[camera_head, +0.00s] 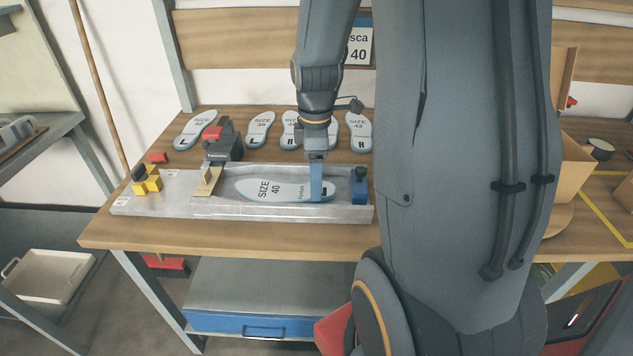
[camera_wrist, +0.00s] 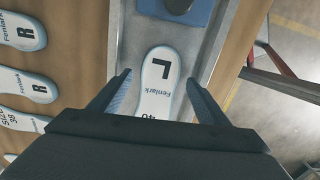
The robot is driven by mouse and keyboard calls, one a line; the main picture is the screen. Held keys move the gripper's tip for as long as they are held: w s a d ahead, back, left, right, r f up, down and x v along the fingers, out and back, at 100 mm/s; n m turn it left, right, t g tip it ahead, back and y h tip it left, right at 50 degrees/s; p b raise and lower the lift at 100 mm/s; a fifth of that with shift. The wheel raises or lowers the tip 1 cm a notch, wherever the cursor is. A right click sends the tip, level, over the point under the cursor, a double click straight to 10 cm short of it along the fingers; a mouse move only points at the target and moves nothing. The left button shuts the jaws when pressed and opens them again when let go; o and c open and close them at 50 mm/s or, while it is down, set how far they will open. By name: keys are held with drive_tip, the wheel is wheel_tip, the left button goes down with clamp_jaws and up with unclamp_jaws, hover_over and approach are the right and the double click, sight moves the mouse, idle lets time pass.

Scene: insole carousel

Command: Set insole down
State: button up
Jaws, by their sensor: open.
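A white insole with a pale blue edge (camera_head: 283,190), marked SIZE 40, lies flat in the recess of a grey metal fixture (camera_head: 150,206) on the wooden bench. In the wrist view the same insole (camera_wrist: 158,91) shows an L and the name Fenlark. My gripper (camera_head: 318,196) is over the insole's right end. In the wrist view my gripper (camera_wrist: 160,82) has one finger on each side of the insole, with a visible gap on both sides. It is open and holds nothing. Most of the far finger is hidden in the head view.
Several other insoles (camera_head: 260,129) lie in a row behind the fixture. A blue block (camera_head: 359,187) stands at the fixture's right end. A dark and red clamp (camera_head: 222,142) and a yellow part (camera_head: 147,180) are at its left. Cardboard boxes (camera_head: 577,168) stand at the right.

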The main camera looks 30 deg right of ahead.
wheel_tip(320, 180, up, 10)
drive_tip(key=b, duration=0.1)
drive_tip(key=s+a+f+m, duration=0.2)
drive_tip(key=a+m, duration=0.1)
drive_tip(key=a, duration=0.1)
drive_tip(key=s+a+f+m, duration=0.2)
drive_tip(key=a+f+m, duration=0.1)
drive_tip(key=a+m, duration=0.1)
drive_tip(key=s+a+f+m, duration=0.3)
drive_tip(key=a, duration=0.1)
drive_tip(key=shift+a+f+m+t, duration=0.1)
drive_tip(key=shift+f+m+t, duration=0.1)
drive_tip(key=shift+m+t, duration=0.2)
drive_tip(key=shift+s+a+f+m, duration=0.25)
drive_tip(key=shift+s+f+m, duration=0.1)
drive_tip(key=shift+m, duration=0.15)
